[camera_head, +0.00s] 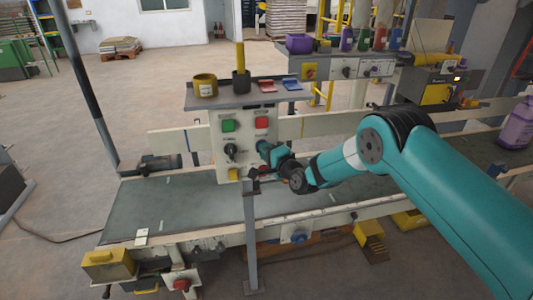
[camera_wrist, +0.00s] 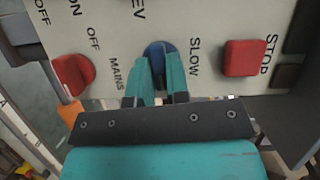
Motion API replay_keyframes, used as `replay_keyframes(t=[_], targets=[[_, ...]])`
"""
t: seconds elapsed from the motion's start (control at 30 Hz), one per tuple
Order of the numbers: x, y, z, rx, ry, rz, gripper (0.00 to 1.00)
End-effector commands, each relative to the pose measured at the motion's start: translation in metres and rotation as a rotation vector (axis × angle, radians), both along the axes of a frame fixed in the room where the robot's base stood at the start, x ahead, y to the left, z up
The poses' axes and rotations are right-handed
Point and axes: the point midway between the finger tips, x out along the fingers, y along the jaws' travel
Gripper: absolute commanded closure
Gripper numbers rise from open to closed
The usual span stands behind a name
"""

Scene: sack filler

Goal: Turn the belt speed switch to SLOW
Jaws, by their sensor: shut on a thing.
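The belt speed switch is a round blue knob (camera_wrist: 158,48) on the pale control panel (camera_wrist: 212,22), with the word SLOW printed beside it. In the wrist view, the teal fingers of my gripper (camera_wrist: 159,72) are shut on the knob, one finger on each side. They hide much of it, and I cannot tell where its pointer stands. In the head view, my gripper (camera_head: 264,149) reaches the right side of the upright panel (camera_head: 245,141) from the right, below the red button. The knob is mostly covered there.
A red STOP button (camera_wrist: 243,57) and a red knob (camera_wrist: 72,72) by the MAINS label flank my fingers. A green button (camera_head: 228,125) and a black switch (camera_head: 231,150) are to the left. The conveyor belt (camera_head: 190,203) runs below.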

Motion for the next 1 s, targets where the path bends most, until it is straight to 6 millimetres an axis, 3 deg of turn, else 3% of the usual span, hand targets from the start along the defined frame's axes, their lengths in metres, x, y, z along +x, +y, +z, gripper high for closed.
replay_keyframes(t=[1.0], targets=[[-0.0012, 0.0049, 0.002, -0.883, -0.259, 0.001, 1.0]])
